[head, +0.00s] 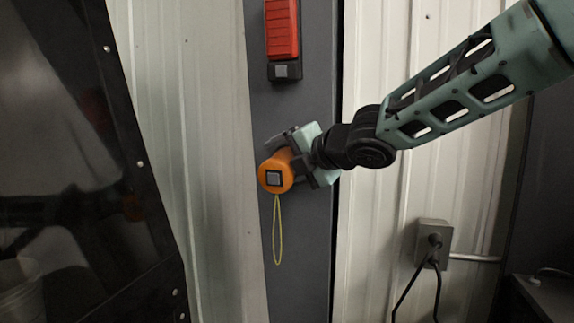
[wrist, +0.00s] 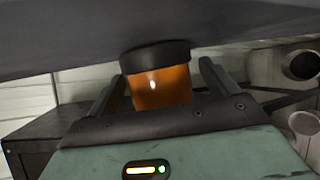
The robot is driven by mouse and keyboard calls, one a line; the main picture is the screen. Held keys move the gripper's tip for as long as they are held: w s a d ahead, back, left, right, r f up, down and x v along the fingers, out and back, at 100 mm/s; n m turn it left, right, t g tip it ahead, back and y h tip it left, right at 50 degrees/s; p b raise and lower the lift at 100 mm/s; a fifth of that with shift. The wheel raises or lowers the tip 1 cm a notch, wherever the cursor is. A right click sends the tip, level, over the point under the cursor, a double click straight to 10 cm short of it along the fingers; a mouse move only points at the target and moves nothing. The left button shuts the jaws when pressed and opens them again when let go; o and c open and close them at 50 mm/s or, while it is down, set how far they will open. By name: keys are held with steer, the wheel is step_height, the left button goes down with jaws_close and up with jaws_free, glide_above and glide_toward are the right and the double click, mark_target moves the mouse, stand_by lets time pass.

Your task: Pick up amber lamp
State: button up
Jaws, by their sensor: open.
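The amber lamp (head: 273,173) is an orange cylinder with a dark square holding a light grey patch on its end. A thin yellow loop hangs below it. It is at the dark grey post, left of my gripper (head: 291,151). In the wrist view the lamp (wrist: 162,86) shows as a glossy orange body with a black collar at its top, against a dark surface. My gripper (wrist: 165,92) is open, with one finger on each side of the lamp. Gaps show between the fingers and the lamp in the wrist view. The far side of the lamp is hidden.
A red device (head: 282,32) with a dark base is on the dark grey post (head: 300,285) above the lamp. A grey outlet box (head: 431,243) with a plugged black cable is on the wall at lower right. A dark framed panel (head: 75,160) stands at left.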

steer(key=c, duration=1.2)
steer(key=shift+r, duration=0.1)
steer(key=shift+r, duration=0.1)
steer(key=shift+d+r, duration=0.15)
steer(key=shift+s+a+r+p+v, duration=0.1)
steer(key=shift+s+a+p+v, duration=0.45)
steer(key=shift+v, duration=2.4)
steer(key=shift+s+a+r+p+v, duration=0.2)
steer(key=shift+a+p+v, duration=0.55)
steer(key=shift+v, duration=2.2)
steer(key=shift+s+a+p+v, duration=0.5)
steer(key=shift+p+v, duration=0.25)
steer(key=shift+v, duration=2.2)
